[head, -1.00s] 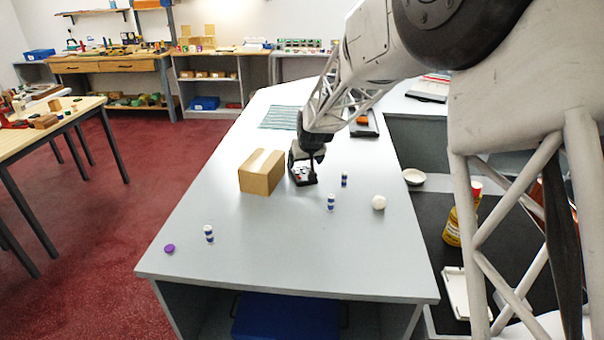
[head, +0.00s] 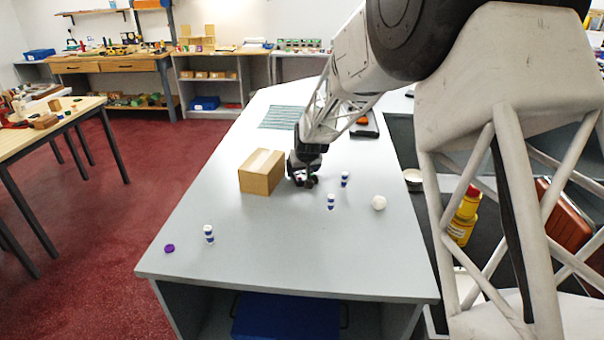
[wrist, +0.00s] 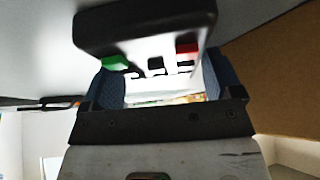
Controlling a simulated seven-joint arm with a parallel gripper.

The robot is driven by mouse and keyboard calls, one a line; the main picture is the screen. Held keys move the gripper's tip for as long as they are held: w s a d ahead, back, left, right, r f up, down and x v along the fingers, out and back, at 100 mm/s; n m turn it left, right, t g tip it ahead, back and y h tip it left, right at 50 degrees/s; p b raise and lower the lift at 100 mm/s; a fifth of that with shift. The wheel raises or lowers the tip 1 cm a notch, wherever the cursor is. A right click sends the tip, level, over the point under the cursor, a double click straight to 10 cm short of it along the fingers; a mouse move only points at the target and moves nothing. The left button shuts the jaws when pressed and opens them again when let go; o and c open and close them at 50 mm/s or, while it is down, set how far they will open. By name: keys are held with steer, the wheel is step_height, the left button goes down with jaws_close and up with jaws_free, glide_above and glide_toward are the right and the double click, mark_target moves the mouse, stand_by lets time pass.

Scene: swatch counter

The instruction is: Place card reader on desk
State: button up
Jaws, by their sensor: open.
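I cannot tell whether the pads touch the reader. It appears to be at counter level.
A cardboard box (head: 260,177) stands just left of my gripper. Small blue-and-white cylinders (head: 331,201) and a white ball (head: 379,202) are to the right and front. A purple disc (head: 169,248) lies front left. A striped mat (head: 283,117) lies behind. The counter's front middle is clear.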

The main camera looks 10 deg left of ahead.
steer(key=shift+c, duration=0.3)
steer(key=c, duration=0.7)
steer(key=shift+r, duration=0.2)
step_height(320, 180, up, 18)
steer(key=shift+f, duration=0.15)
stand_by(0.4)
stand_by(0.6)
steer(key=d+f+m, duration=0.1)
steer(key=d+f, duration=0.1)
steer(key=d, duration=0.7)
steer(key=d+f+m+h, duration=0.1)
steer(key=d+f+m, duration=0.1)
steer(key=d, duration=0.7)
steer(key=w+d+f+m+h, duration=0.1)
steer(key=d+f, duration=0.2)
steer(key=d, duration=0.6)
steer(key=shift+w+d+f, duration=0.1)
steer(key=shift+d+f, duration=0.05)
steer(key=shift+f, duration=0.25)
